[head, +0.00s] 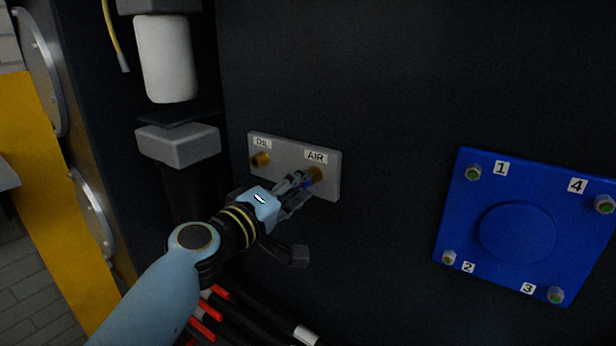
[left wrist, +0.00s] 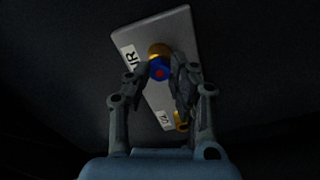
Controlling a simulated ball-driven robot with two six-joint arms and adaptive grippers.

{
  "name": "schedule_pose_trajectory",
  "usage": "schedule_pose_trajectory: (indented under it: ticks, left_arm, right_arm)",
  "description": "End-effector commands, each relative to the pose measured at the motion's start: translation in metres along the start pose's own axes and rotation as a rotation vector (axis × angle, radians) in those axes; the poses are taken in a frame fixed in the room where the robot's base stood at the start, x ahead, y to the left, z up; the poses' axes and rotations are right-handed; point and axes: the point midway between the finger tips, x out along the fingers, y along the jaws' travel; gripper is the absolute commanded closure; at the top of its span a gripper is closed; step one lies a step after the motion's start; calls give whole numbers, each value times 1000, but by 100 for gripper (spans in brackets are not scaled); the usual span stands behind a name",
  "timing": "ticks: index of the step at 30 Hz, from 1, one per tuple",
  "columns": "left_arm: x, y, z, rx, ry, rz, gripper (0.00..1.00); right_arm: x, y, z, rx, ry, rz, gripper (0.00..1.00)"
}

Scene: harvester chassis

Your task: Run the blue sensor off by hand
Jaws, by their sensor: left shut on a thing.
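The blue sensor (left wrist: 158,70) sits at the brass AIR port (head: 316,174) on a grey plate (head: 328,186). In the left wrist view it has a red centre and lies between my fingertips, in front of the brass fitting (left wrist: 158,50). My left gripper (head: 304,181) is shut on the sensor; it also shows in the left wrist view (left wrist: 160,72). In the head view the fingers hide most of the sensor, with only a little blue showing. I cannot tell how far it is threaded in. My right gripper is in neither view.
The brass OIL port (head: 260,159) is empty, left of AIR. A blue cover (head: 462,215) with numbered bolts is at the right. A white filter cylinder (head: 166,58) stands upper left. The dark wall between plate and cover is clear.

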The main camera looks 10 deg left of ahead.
Motion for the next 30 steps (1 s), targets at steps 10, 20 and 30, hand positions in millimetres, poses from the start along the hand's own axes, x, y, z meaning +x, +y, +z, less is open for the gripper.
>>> schedule_pose_trajectory:
  ticks: [10, 20, 30]
  left_arm:
    - [-2, 3, -1, -955, -1, -6, 100]
    - [-4, 2, -1, -1841, 2, -6, 100]
    - [-4, -1, 1, -1988, 2, -4, 100]
  right_arm:
    - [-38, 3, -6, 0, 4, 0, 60]
    - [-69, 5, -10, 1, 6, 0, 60]
    - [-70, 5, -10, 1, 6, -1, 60]
